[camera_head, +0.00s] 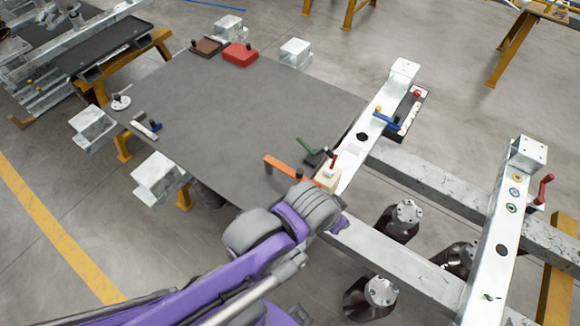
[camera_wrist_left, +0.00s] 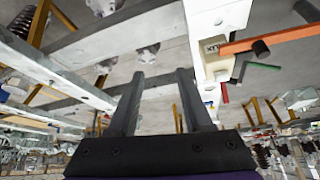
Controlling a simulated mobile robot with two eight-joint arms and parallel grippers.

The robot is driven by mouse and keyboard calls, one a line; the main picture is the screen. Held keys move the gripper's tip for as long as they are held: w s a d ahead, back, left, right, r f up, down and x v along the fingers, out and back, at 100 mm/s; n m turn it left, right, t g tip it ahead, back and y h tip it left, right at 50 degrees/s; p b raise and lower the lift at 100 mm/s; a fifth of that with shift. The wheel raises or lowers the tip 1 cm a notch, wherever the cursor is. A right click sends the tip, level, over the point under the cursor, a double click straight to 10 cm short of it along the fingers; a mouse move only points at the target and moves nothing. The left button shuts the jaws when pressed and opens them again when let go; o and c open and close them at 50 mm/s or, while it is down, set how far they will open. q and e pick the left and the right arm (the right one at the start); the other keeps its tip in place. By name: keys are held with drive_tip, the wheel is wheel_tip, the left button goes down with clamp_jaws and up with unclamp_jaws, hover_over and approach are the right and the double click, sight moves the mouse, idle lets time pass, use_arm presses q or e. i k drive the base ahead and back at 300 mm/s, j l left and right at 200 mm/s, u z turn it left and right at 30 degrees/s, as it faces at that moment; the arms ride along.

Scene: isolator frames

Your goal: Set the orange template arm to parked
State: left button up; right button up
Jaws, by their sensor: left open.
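The orange template arm (camera_head: 290,166) is a flat bar reaching left from a cream block (camera_head: 327,180) on the near end of a white beam, out over the grey plate's edge. My right gripper is not in view.
A green lever (camera_head: 305,146) and a small red handle (camera_head: 333,162) stand close to the orange arm. A blue lever (camera_head: 386,121) sits farther along the white beam (camera_head: 362,155). The grey plate (camera_head: 230,110) is mostly bare. Dark cylinders (camera_head: 405,215) stand below right.

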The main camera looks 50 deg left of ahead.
sight(269, 162)
drive_tip(key=u, duration=1.75)
drive_tip(key=i+j+u, duration=0.2)
drive_tip(key=j+u, duration=0.2)
drive_tip(key=j, duration=0.25)
